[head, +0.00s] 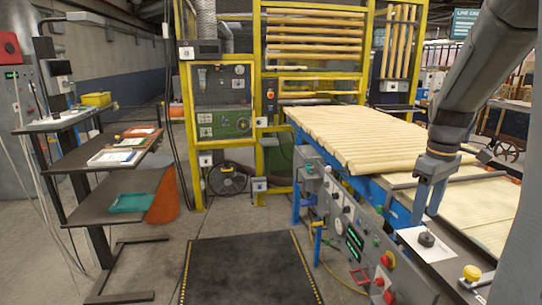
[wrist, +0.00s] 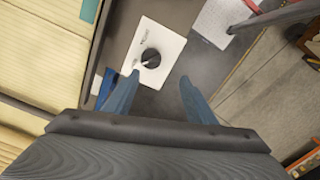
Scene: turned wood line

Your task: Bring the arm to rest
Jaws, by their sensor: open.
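My gripper (head: 426,203) is at the right of the head view, above the front edge of the machine's side panel. In the wrist view its two blue fingers (wrist: 158,98) are spread apart with nothing between them. A black round knob (head: 427,239) on a white plate (head: 440,250) lies just below the fingertips. In the wrist view the knob (wrist: 151,58) shows beyond the left finger, apart from it as far as I can tell. My arm reaches down from the upper right.
A yellow button (head: 471,273) is right of the plate. Control panel dials and red buttons (head: 387,260) line the machine's side. Wooden rods (head: 350,130) cover the conveyor. A shelf stand (head: 115,180) is at left. A dark floor mat (head: 250,270) lies clear in the middle.

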